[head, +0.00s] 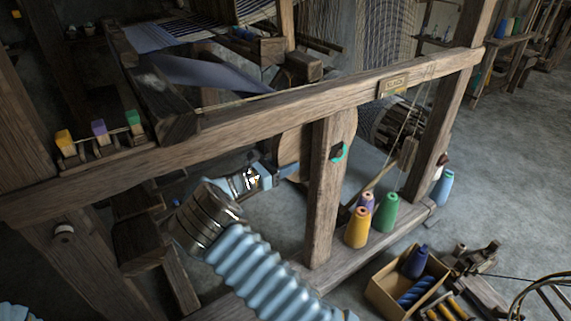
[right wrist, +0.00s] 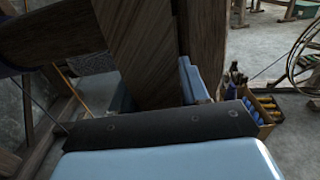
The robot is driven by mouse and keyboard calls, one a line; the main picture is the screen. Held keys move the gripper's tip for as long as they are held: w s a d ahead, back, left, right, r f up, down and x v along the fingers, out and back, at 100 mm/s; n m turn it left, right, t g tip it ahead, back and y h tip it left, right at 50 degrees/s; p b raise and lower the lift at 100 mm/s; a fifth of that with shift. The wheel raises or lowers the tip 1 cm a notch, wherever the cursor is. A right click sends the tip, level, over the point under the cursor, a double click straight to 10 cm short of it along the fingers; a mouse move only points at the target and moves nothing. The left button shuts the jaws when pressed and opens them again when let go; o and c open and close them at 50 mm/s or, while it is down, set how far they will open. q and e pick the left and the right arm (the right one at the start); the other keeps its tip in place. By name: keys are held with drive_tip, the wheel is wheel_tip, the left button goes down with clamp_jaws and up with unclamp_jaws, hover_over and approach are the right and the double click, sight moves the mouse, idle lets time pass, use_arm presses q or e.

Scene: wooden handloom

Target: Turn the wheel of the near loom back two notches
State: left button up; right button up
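The near loom (head: 250,118) is a heavy dark wooden frame. Its round wooden wheel (head: 291,146) shows partly behind an upright post (head: 324,195), which hides the rest. A small teal ring (head: 338,153) shows at the post's right edge. My right gripper (head: 290,172) reaches from the left to the lower left of the wheel. In the right wrist view, its two blue fingers (right wrist: 158,92) are apart, with wood between them. I cannot tell whether they press on it. My left gripper is out of view.
Yellow, purple and green blocks (head: 99,130) sit on the left beam. Thread cones (head: 358,227) stand on the lower rail, right of the post. A cardboard box (head: 383,291) with spools lies on the floor at the lower right. Open floor (head: 515,150) lies to the right.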

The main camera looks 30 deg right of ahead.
sight(297, 173)
clamp_jaws()
drive_tip(key=shift+f, duration=0.1)
drive_tip(key=shift+d+f+h+b, duration=0.25)
drive_tip(key=shift+f+h+b, duration=0.25)
drive_tip(key=shift+f+b, duration=0.3)
drive_tip(key=d+f+h+b, duration=0.1)
drive_tip(key=b, duration=0.1)
drive_tip(key=d+f+h+b, duration=0.1)
drive_tip(key=f+h+b, duration=0.1)
drive_tip(key=shift+w+d+t, duration=0.1)
drive_tip(key=shift+t, duration=0.3)
drive_tip(key=shift+d+f+h+b, duration=0.2)
drive_tip(key=shift+d+h+b, duration=0.2)
drive_tip(key=shift+h+b, duration=0.25)
drive_tip(key=shift+d+f+h+b, duration=0.2)
drive_tip(key=shift+d+h+b, duration=0.2)
drive_tip(key=shift+h+b, duration=0.25)
drive_tip(key=shift+o, duration=2)
unclamp_jaws()
